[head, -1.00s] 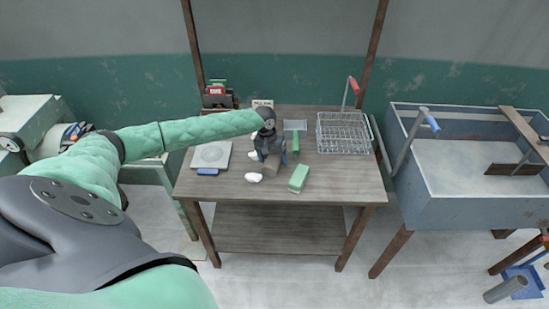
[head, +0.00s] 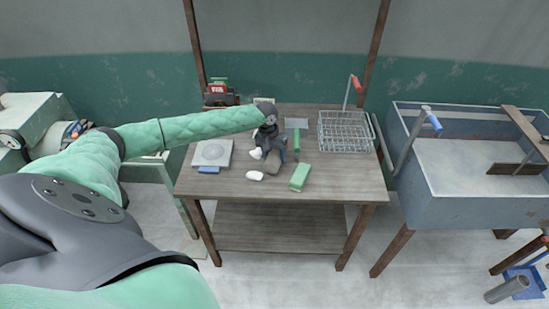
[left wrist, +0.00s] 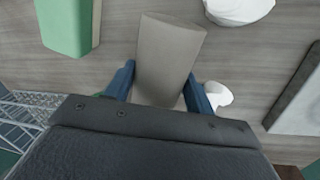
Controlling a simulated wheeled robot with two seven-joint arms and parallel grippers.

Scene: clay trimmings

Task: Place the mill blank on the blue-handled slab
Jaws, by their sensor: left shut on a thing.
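The mill blank looks like a plain grey-brown block (left wrist: 170,50); in the head view (head: 272,166) it shows just below my left gripper (head: 271,152). In the left wrist view the two blue fingers of my left gripper (left wrist: 160,88) are shut on its sides. I cannot tell whether the blank still touches the table. The blue-handled slab (head: 212,152) is a pale grey square plate lying at the table's left, its blue handle toward the front. Its edge shows at the right of the left wrist view (left wrist: 298,98). My right gripper is not in view.
White lumps (head: 255,175) lie beside the blank, between it and the slab. A green block (head: 300,177) and a green-handled tool (head: 296,142) lie to its right. A wire basket (head: 345,133) stands at the right. The table's front strip (head: 250,194) is clear.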

